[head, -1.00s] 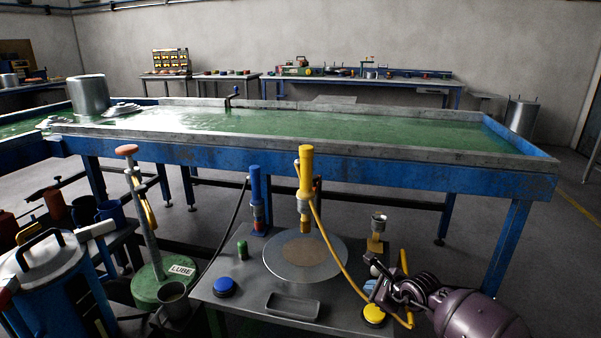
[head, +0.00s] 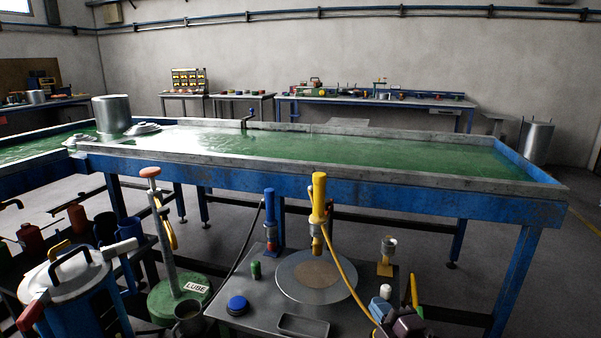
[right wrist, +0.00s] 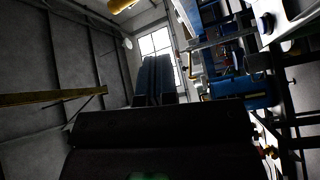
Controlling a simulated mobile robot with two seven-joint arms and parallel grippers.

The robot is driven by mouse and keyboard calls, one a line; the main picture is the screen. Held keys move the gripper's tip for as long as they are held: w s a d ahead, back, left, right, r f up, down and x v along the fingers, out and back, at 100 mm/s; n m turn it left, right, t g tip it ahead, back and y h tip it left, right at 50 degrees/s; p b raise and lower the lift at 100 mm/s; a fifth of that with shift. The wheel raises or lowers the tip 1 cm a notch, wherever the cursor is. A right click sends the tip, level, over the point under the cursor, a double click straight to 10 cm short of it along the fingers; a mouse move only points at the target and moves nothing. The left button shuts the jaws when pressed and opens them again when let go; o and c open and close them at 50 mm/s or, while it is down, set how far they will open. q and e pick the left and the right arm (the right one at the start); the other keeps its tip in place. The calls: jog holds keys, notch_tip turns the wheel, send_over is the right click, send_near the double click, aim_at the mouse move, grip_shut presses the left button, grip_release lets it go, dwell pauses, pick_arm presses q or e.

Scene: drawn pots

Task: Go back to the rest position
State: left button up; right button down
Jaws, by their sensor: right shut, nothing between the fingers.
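My right gripper (head: 407,324) shows as a small dark purple piece at the bottom edge of the head view, by the right front of the small grey table (head: 345,319). Most of that arm is below the frame. In the right wrist view, the dark fingers (right wrist: 153,82) are closed together with nothing between them. They point toward a bright window and the upper wall. My left gripper is in neither view.
The small table holds a round disc plate (head: 340,287), a yellow-topped tool (head: 319,200), a blue button (head: 237,305) and a tray (head: 303,325). A long blue water tank (head: 330,183) stands behind. A green LUBE stand (head: 172,303) and a lidded pot (head: 70,273) are left.

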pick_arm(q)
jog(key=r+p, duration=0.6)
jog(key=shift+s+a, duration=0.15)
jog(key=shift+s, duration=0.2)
pick_arm(e)
jog(key=s+d+f+m+g+h, duration=0.2)
jog(key=s+m, duration=0.4)
jog(key=s, duration=0.6)
jog(key=s+d+f+m+g+h, duration=0.2)
jog(key=s+d+f+m, duration=0.3)
jog(key=s, duration=0.7)
jog(key=s+d+f+m+g+h, duration=0.2)
jog(key=s+f+m, duration=0.3)
jog(key=s, duration=0.8)
jog(key=shift+d+f+m+g+h, duration=0.15)
jog(key=shift+d+m+g+h, duration=0.2)
jog(key=shift+d+m, duration=0.55)
dwell(0.4)
